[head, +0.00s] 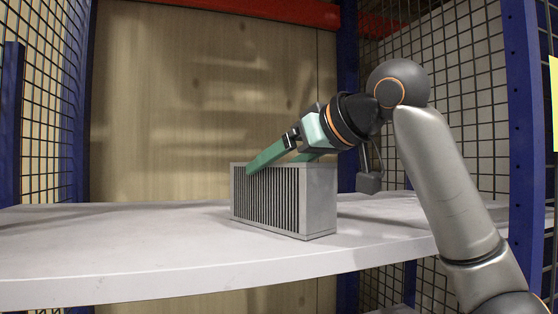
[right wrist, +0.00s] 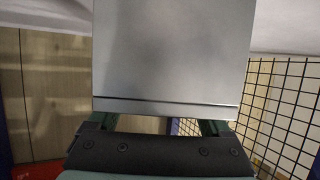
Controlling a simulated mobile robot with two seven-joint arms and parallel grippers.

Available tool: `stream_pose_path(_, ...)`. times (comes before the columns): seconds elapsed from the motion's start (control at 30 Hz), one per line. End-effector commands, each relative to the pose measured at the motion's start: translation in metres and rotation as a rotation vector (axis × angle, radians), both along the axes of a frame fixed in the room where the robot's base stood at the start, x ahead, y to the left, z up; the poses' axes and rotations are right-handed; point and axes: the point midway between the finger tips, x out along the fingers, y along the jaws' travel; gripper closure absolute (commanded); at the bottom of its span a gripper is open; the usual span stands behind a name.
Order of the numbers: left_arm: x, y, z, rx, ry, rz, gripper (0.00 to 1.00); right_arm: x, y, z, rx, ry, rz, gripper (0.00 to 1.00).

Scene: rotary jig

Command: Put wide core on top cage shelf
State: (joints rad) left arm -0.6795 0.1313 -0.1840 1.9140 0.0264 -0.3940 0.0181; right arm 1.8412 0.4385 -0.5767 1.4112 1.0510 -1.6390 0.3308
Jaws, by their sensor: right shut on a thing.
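The wide core (head: 310,205) is a grey block with a finned front face. It sits upright at the shelf surface in the middle of the head view; whether its whole base touches the shelf I cannot tell. My right gripper (head: 277,160) reaches in from the right with its green fingers at the core's top and is shut on it. In the right wrist view the core's plain grey face (right wrist: 172,55) fills the upper middle, between the fingers. The white shelf (head: 130,245) spans the cage. My left gripper is not in view.
Blue posts (head: 527,140) and black wire mesh (head: 455,100) bound the shelf on the right, with another mesh wall (head: 38,90) on the left. A wooden panel (head: 200,90) closes the back below a red beam (head: 235,12). The shelf left of the core is clear.

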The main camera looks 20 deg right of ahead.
Motion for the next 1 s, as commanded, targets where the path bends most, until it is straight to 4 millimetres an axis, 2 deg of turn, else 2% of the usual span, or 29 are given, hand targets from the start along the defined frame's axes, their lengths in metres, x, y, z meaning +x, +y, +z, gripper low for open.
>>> stream_pose_path(0.07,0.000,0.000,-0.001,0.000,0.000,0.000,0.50,-0.001,0.000,0.002,0.004,-0.010,0.001,1.00)
stream_pose_path(0.1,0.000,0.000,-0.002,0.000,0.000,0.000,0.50,0.000,0.000,-0.002,0.000,0.000,0.000,0.17)
stream_pose_path(0.23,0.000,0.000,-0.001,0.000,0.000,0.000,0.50,0.000,0.000,-0.002,0.000,0.000,0.000,0.02)
stream_pose_path(0.57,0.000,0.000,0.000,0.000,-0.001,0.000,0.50,-0.002,0.000,0.002,0.000,-0.001,0.000,0.00)
stream_pose_path(0.73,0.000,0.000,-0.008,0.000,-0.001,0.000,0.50,-0.023,-0.010,0.010,0.001,-0.005,-0.001,0.00)
stream_pose_path(1.0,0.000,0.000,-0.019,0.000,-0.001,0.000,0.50,-0.072,-0.033,0.033,0.002,-0.005,-0.001,0.00)
